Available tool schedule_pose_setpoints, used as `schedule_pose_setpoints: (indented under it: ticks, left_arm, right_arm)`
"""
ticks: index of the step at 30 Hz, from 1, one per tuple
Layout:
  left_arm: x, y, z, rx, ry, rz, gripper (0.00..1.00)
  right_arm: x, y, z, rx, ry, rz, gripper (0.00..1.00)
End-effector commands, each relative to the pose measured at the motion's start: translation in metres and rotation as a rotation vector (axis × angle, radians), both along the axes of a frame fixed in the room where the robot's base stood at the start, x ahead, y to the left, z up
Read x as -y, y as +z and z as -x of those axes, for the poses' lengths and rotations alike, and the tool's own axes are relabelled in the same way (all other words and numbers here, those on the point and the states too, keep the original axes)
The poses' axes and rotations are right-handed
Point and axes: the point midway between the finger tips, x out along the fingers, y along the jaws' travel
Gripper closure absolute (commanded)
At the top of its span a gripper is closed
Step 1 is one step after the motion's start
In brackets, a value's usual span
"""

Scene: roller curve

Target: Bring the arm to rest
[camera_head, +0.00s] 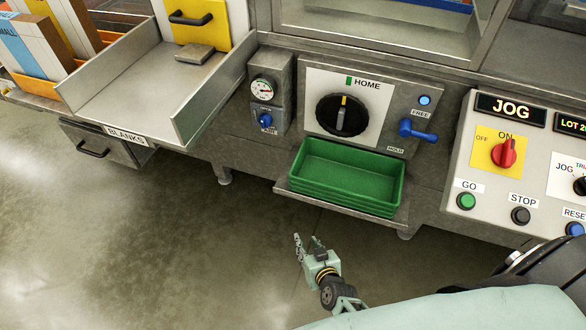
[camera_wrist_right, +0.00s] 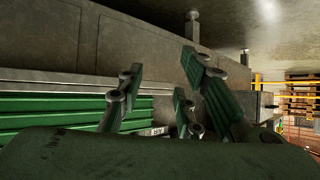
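My right gripper (camera_head: 308,246) is in the head view at the lower middle, over the floor in front of the machine and short of the green tray. Its fingers are spread apart with nothing between them. In the right wrist view the right gripper's fingers (camera_wrist_right: 165,95) stand apart and empty, with the green tray (camera_wrist_right: 60,115) beyond them at the left. My left gripper is in neither view.
An empty green tray (camera_head: 348,176) sits on a metal shelf below the HOME dial (camera_head: 343,115). A blue lever (camera_head: 418,131) is right of the dial. The JOG panel (camera_head: 520,165) with a red knob (camera_head: 504,153) stands at right. A BLANKS chute (camera_head: 115,80) is at left. The floor (camera_head: 130,240) is clear.

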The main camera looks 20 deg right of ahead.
Motion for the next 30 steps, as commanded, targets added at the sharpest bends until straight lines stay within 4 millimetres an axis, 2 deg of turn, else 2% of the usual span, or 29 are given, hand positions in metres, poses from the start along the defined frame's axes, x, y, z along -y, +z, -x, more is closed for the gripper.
schedule_pose_setpoints:
  ticks: [6, 8, 10, 11, 14, 18, 21, 25, 27, 30]
  left_arm:
    - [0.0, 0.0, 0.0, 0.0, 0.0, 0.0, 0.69]
    - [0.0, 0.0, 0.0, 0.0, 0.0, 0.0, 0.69]
    - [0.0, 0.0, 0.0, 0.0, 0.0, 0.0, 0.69]
    - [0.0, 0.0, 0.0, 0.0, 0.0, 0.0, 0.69]
    - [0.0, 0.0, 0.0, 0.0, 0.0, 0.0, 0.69]
    - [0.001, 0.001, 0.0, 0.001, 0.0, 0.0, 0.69]
    - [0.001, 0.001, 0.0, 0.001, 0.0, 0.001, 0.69]
    - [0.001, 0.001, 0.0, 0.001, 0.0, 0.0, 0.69]
    - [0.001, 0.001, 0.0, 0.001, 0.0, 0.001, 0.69]
    - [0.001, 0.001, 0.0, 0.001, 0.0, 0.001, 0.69]
  right_arm:
    - [-0.001, -0.004, 0.003, -0.01, 0.005, 0.001, 0.67]
    - [-0.003, -0.013, 0.012, -0.037, 0.02, 0.003, 0.67]
    - [-0.007, -0.034, 0.032, -0.097, 0.051, 0.004, 0.67]
    - [-0.01, -0.046, 0.044, -0.132, 0.067, 0.005, 0.67]
    - [-0.015, -0.09, 0.097, -0.279, 0.13, 0.014, 0.67]
    - [-0.01, -0.145, 0.19, -0.512, 0.207, 0.042, 0.67]
    - [0.001, -0.172, 0.252, -0.661, 0.244, 0.069, 0.67]
    - [0.019, -0.19, 0.317, -0.809, 0.27, 0.108, 0.67]
    - [0.026, -0.195, 0.34, -0.862, 0.278, 0.124, 0.67]
    - [0.033, -0.198, 0.358, -0.903, 0.283, 0.137, 0.67]
